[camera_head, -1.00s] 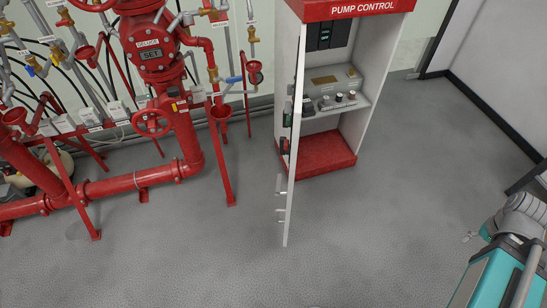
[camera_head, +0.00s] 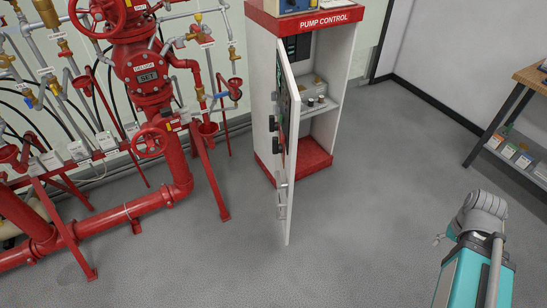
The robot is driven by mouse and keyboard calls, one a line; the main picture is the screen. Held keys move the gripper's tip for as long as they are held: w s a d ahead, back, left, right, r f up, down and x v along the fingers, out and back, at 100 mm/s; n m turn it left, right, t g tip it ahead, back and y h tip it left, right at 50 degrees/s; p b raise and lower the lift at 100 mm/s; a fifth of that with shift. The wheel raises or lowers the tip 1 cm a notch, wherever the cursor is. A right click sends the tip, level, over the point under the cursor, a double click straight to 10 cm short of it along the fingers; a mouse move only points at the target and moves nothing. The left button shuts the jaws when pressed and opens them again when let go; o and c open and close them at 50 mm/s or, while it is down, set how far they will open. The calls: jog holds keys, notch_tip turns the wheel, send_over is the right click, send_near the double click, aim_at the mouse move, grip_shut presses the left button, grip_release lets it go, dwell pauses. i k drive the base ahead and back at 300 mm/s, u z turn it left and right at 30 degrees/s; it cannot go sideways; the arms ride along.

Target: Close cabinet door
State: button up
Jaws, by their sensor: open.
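The pump control cabinet (camera_head: 342,75) is white with a red labelled top and a red base. Its door (camera_head: 281,190) stands open, swung out toward me on the cabinet's left side and seen at a steep angle. Silver latch or handle parts (camera_head: 281,195) show low on the door. Inside are a shelf with small knobs and dark panels.
Red sprinkler pipes with a deluge valve (camera_head: 148,77) and handwheels fill the left side. A workbench (camera_head: 530,80) with a lower shelf of small boxes stands at the right. The grey floor (camera_head: 360,230) between door and arm is clear.

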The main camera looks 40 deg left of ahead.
aim_at(289, 100)
jog(key=k, duration=0.85)
jog(key=u, duration=1.15)
jog(key=i, duration=1)
